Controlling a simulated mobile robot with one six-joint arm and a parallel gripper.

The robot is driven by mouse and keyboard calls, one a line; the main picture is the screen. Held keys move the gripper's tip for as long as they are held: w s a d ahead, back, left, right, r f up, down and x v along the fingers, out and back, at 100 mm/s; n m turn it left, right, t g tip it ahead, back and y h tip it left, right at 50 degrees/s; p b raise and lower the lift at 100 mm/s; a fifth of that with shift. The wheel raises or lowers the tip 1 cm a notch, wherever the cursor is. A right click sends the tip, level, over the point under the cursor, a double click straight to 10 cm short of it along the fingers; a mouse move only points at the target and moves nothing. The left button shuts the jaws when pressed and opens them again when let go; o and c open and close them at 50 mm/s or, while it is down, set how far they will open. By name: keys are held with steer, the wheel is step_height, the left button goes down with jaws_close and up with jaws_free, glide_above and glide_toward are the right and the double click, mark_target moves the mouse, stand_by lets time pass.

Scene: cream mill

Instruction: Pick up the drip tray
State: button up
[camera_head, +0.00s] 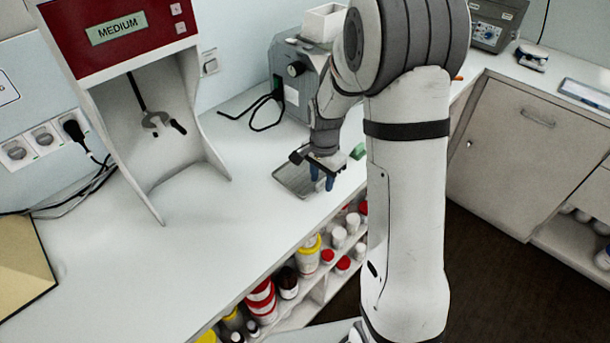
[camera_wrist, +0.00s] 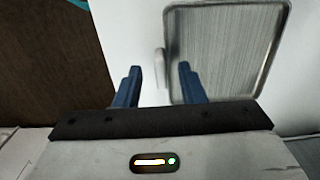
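The drip tray (camera_head: 290,182) is a shallow grey metal tray lying on the white counter in front of the grey machine. In the wrist view the tray (camera_wrist: 226,45) is at the upper right, with a raised rim and a small light tab (camera_wrist: 159,66) on its left edge. My gripper (camera_head: 323,183) is at the tray's right side in the head view, fingers pointing down. In the wrist view my gripper (camera_wrist: 158,84) has its two blue fingers apart, with the tab showing between them. I see no contact, and the right finger partly overlaps the tray's edge.
The grey machine (camera_head: 300,88) stands behind the tray, its black cable on the counter. A small green object (camera_head: 357,152) lies near my gripper. A red and white mixer (camera_head: 125,60) stands left. Bottles fill shelves below the counter edge. The counter (camera_head: 190,240) left of the tray is clear.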

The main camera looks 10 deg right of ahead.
steer(key=shift+c, duration=0.5)
jaws_close()
